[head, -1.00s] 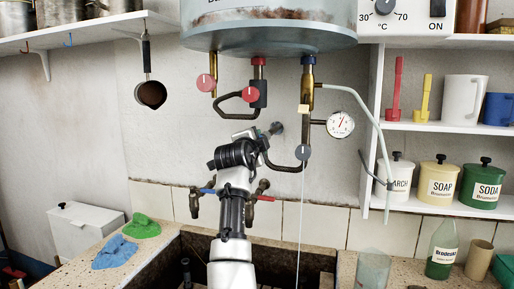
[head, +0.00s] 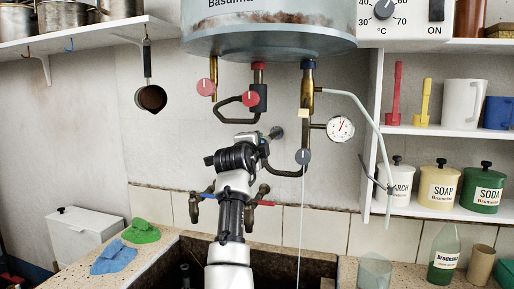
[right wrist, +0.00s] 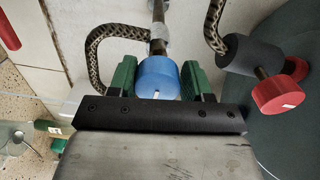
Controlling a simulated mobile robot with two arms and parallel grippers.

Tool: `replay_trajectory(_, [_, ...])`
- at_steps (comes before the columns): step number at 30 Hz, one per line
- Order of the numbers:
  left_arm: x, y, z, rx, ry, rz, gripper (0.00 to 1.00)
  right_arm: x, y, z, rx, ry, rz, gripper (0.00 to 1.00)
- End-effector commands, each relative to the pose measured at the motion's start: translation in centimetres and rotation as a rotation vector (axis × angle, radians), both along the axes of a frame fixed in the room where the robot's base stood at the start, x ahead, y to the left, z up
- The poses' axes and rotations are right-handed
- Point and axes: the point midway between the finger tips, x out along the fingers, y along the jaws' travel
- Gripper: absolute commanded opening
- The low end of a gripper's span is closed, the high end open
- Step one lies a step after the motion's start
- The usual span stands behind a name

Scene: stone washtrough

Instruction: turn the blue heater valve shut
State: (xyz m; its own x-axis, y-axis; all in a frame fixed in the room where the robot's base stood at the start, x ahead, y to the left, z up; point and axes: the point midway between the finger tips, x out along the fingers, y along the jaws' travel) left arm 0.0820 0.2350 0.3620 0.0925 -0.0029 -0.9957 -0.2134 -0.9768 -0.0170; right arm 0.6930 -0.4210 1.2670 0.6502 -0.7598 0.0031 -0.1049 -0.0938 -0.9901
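The blue heater valve (right wrist: 157,78) shows in the right wrist view as a round blue knob with a white mark, at the end of a pipe. My right gripper (right wrist: 160,84) has its green fingers against both sides of the knob, and it appears shut on it. In the head view my right gripper (head: 262,150) reaches up from the bottom middle to the pipes under the heater (head: 268,38) and hides the blue valve. My left gripper is in neither view.
A round gauge (head: 340,128) is beside that. Taps (head: 262,195) and the trough (head: 300,266) lie below. Shelves (head: 440,211) with canisters stand right.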

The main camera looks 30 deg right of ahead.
Motion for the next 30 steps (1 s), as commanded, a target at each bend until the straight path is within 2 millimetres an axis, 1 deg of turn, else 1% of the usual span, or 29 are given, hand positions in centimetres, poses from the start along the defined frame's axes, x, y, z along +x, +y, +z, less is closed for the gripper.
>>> replay_trajectory(1, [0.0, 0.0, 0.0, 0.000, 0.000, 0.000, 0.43, 0.0, 0.1, 0.2, -0.002, -0.003, 0.001, 0.56])
replay_trajectory(3, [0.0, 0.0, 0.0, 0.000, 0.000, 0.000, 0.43, 0.0, 0.0, 0.1, -0.001, -0.001, 0.000, 0.67])
replay_trajectory(4, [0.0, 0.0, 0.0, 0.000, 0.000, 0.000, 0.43, 0.0, 0.0, 0.1, -0.001, -0.001, 0.000, 0.70])
replay_trajectory(11, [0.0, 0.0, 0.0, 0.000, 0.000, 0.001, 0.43, 0.0, 0.0, 0.0, 0.000, 0.003, 0.000, 0.70])
replay_trajectory(14, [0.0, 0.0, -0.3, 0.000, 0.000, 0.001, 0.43, -0.2, 0.4, -0.2, -0.001, 0.002, 0.000, 0.70])
replay_trajectory(17, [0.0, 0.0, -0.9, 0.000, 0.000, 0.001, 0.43, -1.0, 1.4, -0.4, 0.000, 0.001, 0.001, 0.70])
replay_trajectory(23, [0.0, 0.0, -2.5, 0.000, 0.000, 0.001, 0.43, -3.7, 4.5, -0.4, 0.002, -0.001, 0.002, 0.70])
replay_trajectory(27, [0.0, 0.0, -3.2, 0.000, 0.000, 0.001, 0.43, -5.3, 6.5, -0.3, 0.002, -0.001, 0.003, 0.70])
replay_trajectory(30, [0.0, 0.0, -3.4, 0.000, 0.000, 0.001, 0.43, -6.2, 7.5, -0.1, 0.000, 0.001, 0.002, 0.70])
